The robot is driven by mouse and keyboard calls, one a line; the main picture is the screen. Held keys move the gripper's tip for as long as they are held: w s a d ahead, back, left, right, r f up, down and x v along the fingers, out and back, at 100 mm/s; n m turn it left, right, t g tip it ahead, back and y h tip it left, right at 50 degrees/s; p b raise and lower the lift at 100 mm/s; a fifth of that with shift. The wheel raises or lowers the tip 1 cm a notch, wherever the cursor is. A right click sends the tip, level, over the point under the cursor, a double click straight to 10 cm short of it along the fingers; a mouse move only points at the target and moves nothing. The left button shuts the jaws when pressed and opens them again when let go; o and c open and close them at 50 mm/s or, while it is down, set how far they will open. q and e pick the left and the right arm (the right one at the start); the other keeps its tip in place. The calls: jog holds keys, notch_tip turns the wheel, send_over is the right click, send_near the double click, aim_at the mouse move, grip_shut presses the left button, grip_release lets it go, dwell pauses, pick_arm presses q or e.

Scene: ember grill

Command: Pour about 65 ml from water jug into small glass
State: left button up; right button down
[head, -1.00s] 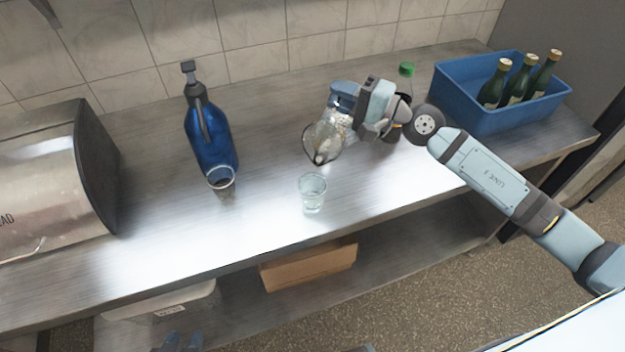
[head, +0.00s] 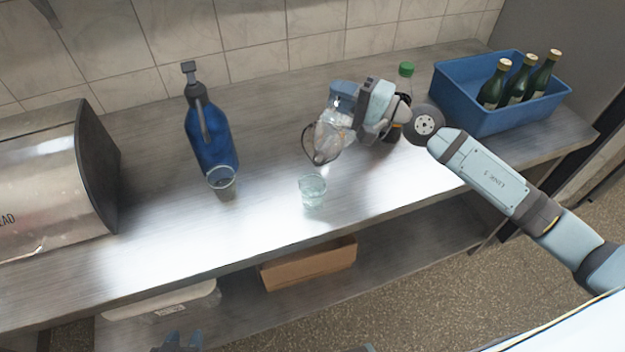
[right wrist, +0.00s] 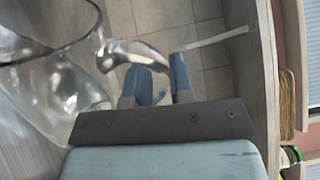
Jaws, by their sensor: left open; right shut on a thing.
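The water jug (head: 326,143) is clear and hangs tilted above the counter, its mouth toward the lower left. My right gripper (right wrist: 158,85) is shut on the jug's handle, and the jug (right wrist: 50,80) also shows at the left of the right wrist view. The small glass (head: 312,191) stands upright on the counter, just below and in front of the jug's mouth. It looks clear with a faint tint; its water level is hard to tell. No stream is clearly visible. My left gripper (head: 178,343) is open and empty at the bottom edge, below the counter.
A steel bread bin (head: 45,185) is at far left. A blue crate (head: 480,118) with green bottles is at right.

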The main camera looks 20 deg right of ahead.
jog(key=shift+r, duration=0.15)
dwell(0.3)
jog(key=f+m+b, duration=0.1)
jog(key=w+d+f+m+b, duration=0.1)
jog(key=shift+w+d+f+b, duration=0.15)
jog(key=shift+w+f+b, duration=0.05)
jog(key=shift+f+b, duration=0.15)
jog(key=w+m, duration=0.1)
jog(key=d+m+p, duration=0.1)
jog(key=m, duration=0.1)
jog(key=shift+w+d+r+h, duration=0.2)
jog(key=shift+w+r+h, duration=0.1)
jog(key=shift+w, duration=0.05)
jog(key=shift+w+d+f+m, duration=0.1)
jog(key=shift+d+m, duration=0.05)
jog(key=shift+m, duration=0.35)
jog(key=shift+w+d+m, duration=0.2)
jog(key=shift+m, duration=0.1)
jog(key=shift+w+d+f+m, duration=0.15)
jog(key=shift+w+f+m, duration=0.05)
jog(key=shift+m, duration=0.1)
jog(key=shift+w+d, duration=0.2)
